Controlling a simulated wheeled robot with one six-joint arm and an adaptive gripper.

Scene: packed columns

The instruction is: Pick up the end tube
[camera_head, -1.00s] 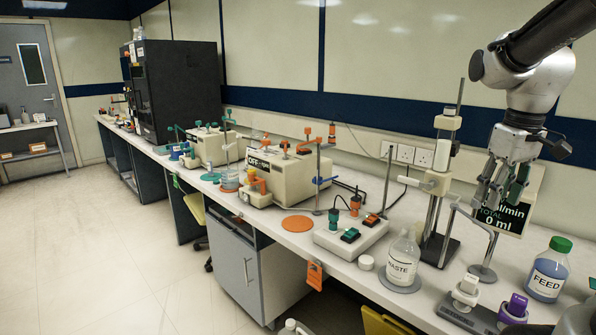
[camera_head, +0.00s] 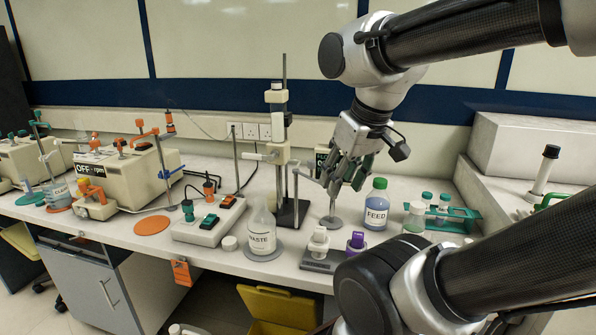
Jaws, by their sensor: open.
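A thin grey bent tube (camera_head: 297,178) stands just right of the column stand (camera_head: 290,214) in the head view. It may be the end tube, but I cannot tell for sure. Its far end runs behind or beside my gripper. A white column (camera_head: 277,125) is clamped upright on the stand. I see nothing held between the fingers. They look close to the tube in the picture, but contact is unclear.
The WASTE bottle (camera_head: 261,235) and FEED bottle (camera_head: 376,208) stand on the bench. A green rack (camera_head: 466,222) with vials is at right. A switch box (camera_head: 208,222) is at left.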

